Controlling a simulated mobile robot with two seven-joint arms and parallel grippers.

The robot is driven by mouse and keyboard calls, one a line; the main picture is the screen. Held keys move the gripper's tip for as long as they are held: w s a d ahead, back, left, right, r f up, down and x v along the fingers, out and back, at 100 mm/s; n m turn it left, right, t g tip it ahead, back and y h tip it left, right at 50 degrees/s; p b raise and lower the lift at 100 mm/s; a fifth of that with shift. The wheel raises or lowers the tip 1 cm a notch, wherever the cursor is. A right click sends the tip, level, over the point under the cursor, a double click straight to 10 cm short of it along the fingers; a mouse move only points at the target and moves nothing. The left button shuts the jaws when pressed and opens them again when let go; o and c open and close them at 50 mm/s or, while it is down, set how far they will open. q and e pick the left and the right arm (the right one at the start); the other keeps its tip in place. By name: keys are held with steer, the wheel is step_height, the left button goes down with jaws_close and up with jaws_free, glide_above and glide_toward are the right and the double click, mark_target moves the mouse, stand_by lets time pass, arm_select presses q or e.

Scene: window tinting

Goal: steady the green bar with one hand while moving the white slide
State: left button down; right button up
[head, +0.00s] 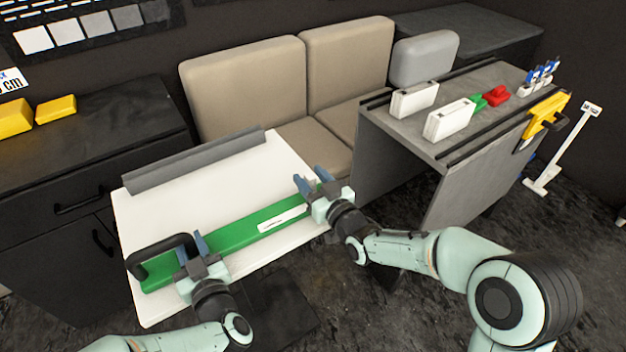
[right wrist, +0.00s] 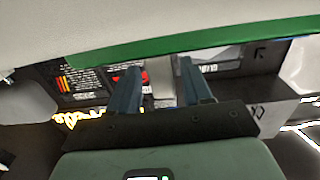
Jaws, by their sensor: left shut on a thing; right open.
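The green bar (head: 236,234) lies slantwise across a white board, with a black handle (head: 152,252) at its left end. My left gripper (head: 186,246) is at that end, shut at the black handle; its arm hides part of the contact. A white piece with a dark mark, which looks like the white slide (head: 282,219), sits on the bar right of its middle. My right gripper (head: 312,182) is open at the bar's right end, beyond the white piece. In the right wrist view the bar's green edge (right wrist: 200,40) runs just past the open fingertips (right wrist: 158,68), with nothing visible between them.
The white board (head: 165,215) has a grey strip (head: 195,160) along its far edge. A beige seat (head: 245,75) stands behind. A grey table (head: 395,115) at right carries white boxes and coloured tools. Black drawers (head: 90,145) stand at left.

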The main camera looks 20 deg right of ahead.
arm_select(q)
steer(key=shift+d+r, duration=0.15)
arm_select(e)
steer(key=v, duration=1.2)
arm_select(q)
steer(key=shift+c, duration=1.2)
jaws_free()
steer(key=shift+v, duration=3.05)
